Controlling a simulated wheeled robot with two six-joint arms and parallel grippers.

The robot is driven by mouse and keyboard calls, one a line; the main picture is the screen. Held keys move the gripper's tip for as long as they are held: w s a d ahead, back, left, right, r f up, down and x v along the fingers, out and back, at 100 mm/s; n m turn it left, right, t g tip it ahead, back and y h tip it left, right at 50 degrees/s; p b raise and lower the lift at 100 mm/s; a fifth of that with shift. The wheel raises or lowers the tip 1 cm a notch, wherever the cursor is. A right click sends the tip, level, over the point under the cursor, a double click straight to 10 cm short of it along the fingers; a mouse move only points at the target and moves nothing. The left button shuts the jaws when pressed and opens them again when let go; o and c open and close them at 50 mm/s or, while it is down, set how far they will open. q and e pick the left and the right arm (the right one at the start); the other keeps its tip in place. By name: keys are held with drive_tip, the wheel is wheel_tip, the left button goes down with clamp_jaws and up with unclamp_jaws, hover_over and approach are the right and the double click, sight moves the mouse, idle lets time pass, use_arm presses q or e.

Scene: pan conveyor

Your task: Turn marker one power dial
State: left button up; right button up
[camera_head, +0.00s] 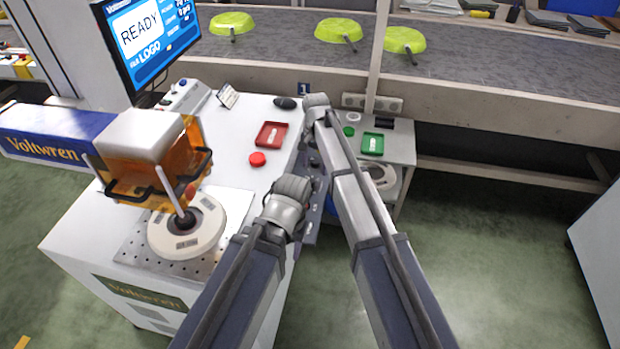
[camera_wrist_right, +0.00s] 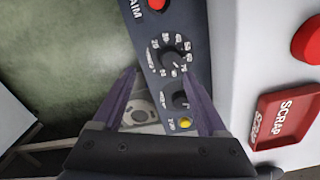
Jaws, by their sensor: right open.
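The marker's dark control panel (camera_wrist_right: 190,30) runs along the side of the white bench in the right wrist view. It carries a black dial ringed with numbers (camera_wrist_right: 175,62), a smaller black dial (camera_wrist_right: 181,100) and a yellow button (camera_wrist_right: 187,123). The small lettering cannot be read, so I cannot tell which dial is power. My right gripper (camera_wrist_right: 172,80) is open and empty, its fingers on either side of the panel around the dials.
A red scrap tray (camera_head: 271,135) and red button (camera_head: 257,158) sit on the bench. The marker's orange-guarded head (camera_head: 190,145) stands over a round fixture (camera_head: 205,235). A screen (camera_head: 150,40) reads READY. Several green pans (camera_head: 338,30) lie on the conveyor behind. A green tray (camera_head: 373,143) is right.

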sight(310, 180)
drive_tip(key=shift+w+a+m, duration=0.3)
drive_tip(key=shift+w+a, duration=0.45)
drive_tip(key=shift+a, duration=0.05)
wheel_tip(310, 180, down, 8)
drive_tip(key=b, duration=0.8)
drive_tip(key=shift+r, duration=0.15)
drive_tip(key=shift+s, duration=0.1)
clamp_jaws()
